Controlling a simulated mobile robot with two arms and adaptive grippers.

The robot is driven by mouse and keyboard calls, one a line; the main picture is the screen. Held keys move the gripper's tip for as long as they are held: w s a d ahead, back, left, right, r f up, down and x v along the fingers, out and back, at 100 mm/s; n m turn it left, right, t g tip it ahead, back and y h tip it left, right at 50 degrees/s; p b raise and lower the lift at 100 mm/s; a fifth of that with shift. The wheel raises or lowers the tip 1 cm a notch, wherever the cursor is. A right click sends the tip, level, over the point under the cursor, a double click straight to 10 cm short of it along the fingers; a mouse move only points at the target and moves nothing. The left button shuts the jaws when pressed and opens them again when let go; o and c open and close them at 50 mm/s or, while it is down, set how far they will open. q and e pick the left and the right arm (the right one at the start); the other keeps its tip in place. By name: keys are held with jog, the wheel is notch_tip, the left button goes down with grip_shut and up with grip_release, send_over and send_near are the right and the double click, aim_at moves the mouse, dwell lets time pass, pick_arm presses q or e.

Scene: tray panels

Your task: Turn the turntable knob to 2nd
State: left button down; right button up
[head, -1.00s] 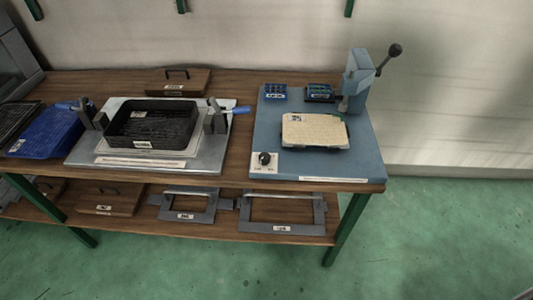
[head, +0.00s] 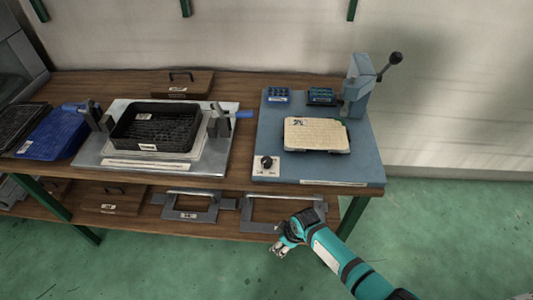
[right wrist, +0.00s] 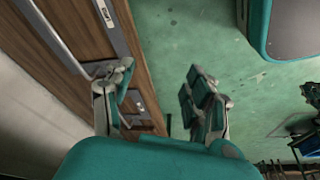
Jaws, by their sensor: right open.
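A small black knob (head: 267,162) sits on a white label plate (head: 262,172) at the front left corner of the blue panel (head: 225,178) (head: 330,170) in the head view. A beige block on a dark-edged plate (head: 316,134) lies behind it to the right; I take this as the turntable but cannot be sure. The knob's printed positions are too small to read. My right gripper (head: 280,249) is low in front of the bench, below the knob and apart from it. In the right wrist view its fingers (right wrist: 157,100) are spread with nothing between them. My left gripper is not in view.
A lever press (head: 357,85) stands at the panel's back right. A black tray (head: 155,128) sits in a clamp fixture to the left, beside a blue tray (head: 52,135). Grey handled frames (head: 190,207) lie on the lower shelf. The floor in front is clear.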

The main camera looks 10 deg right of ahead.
jog(key=w+a+r+n, duration=0.2)
jog(key=r, duration=0.4)
jog(key=w+a+r+n, duration=0.2)
jog(key=r, duration=0.4)
notch_tip(320, 180, up, 30)
jog(key=n+g+h+p, duration=0.2)
jog(key=n, duration=1.2)
send_over(267, 160)
notch_tip(267, 160, down, 17)
jog(key=shift+f+p, duration=0.1)
jog(key=shift+p, duration=0.7)
grip_shut()
